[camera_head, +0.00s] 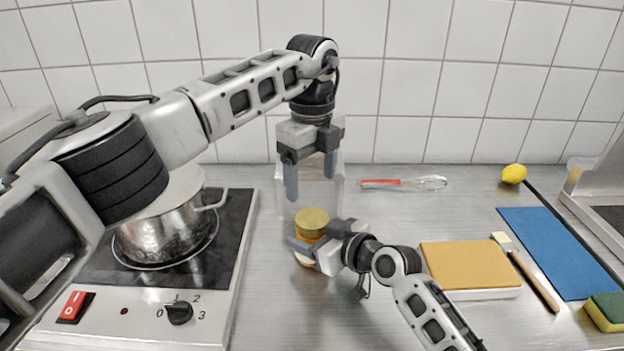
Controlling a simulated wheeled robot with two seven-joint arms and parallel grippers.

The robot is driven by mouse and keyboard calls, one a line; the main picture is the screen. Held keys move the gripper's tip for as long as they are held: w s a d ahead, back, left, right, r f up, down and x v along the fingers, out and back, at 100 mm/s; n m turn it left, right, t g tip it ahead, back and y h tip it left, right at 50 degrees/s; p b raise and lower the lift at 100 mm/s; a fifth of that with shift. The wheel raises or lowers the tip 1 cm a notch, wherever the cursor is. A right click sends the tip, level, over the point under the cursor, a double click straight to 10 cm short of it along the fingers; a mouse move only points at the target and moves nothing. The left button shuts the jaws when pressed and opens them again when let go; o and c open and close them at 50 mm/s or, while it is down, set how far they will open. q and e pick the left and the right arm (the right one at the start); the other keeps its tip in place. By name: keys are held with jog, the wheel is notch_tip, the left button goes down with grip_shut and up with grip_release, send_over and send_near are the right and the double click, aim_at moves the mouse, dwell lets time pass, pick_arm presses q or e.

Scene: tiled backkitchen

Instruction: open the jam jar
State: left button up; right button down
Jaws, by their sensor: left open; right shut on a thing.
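The jam jar (301,258) stands upright on the steel counter (400,212). Its gold lid (311,220) is on top, and part of the jar's body is hidden by my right gripper. My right gripper (304,252) comes in from the lower right and is shut on the jar's body, below the lid. My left gripper (310,184) points down above and slightly behind the lid. It is open, with its two fingers apart and nothing between them.
A hotplate (140,320) with a steel pot (150,243) stands at left. A clear container (338,193) is behind my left gripper. A whisk (405,183), lemon (513,173), yellow-topped block (468,265), brush (533,278), blue mat (560,255) and sponge (605,311) lie right.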

aim_at(312, 218)
pick_arm(q)
jog(key=m, duration=2.9)
jog(key=shift+m, duration=0.3)
jog(key=m, duration=0.4)
jog(key=shift+m, duration=0.3)
jog(key=m, duration=0.4)
jog(key=shift+m, duration=0.4)
jog(key=m, duration=0.5)
jog(key=shift+m, duration=0.4)
jog(key=shift+f, duration=0.1)
jog(key=shift+m, duration=0.3)
jog(key=shift+f, duration=3.9)
